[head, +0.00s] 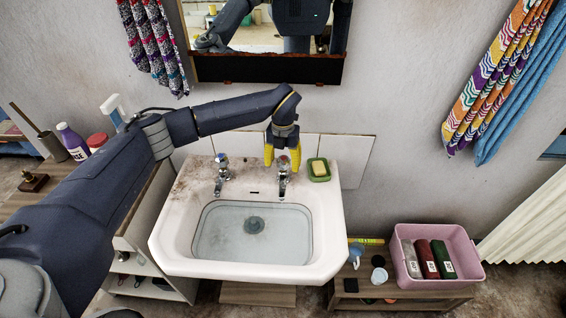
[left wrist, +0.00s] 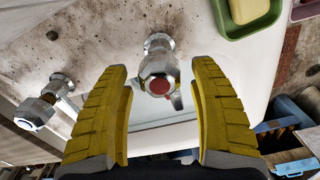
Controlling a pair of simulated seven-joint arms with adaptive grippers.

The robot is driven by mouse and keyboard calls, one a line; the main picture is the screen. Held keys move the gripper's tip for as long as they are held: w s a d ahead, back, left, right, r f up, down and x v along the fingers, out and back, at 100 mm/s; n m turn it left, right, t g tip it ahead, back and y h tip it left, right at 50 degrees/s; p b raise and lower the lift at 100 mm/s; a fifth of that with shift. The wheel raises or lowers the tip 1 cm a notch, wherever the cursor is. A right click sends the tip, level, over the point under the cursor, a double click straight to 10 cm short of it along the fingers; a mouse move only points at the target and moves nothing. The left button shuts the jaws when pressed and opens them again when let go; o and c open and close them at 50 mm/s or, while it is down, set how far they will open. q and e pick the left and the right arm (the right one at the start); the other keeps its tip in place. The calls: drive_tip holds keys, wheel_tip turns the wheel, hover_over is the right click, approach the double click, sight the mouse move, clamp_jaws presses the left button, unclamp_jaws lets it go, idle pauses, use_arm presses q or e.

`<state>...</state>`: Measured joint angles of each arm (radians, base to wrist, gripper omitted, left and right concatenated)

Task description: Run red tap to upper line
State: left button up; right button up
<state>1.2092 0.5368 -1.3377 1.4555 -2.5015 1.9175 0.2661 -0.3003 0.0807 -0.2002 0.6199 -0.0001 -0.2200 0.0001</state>
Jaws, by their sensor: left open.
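The red tap (head: 283,174) is the right one of two chrome taps on the white washbasin (head: 180,215). In the left wrist view its red-topped knob (left wrist: 158,85) shows between the yellow fingers. My left gripper (head: 282,157) is open and points down at the red tap, one finger to each side of the knob; whether they touch it I cannot tell. Water (head: 235,240) stands in the basin above the drain (head: 254,225). A dark line runs around the basin wall near the water's edge; I cannot tell separate lines apart. My right gripper is not in view.
The blue-topped tap (head: 222,170) stands to the left. A green soap dish (head: 319,170) with yellow soap is close on the right of the red tap. A mirror (head: 267,70) hangs above. A pink bin (head: 440,265) stands on a low bench at right.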

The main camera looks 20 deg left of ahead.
use_arm(q)
drive_tip(key=c, duration=1.2)
drive_tip(key=shift+m, duration=1)
drive_tip(key=o, duration=1.2)
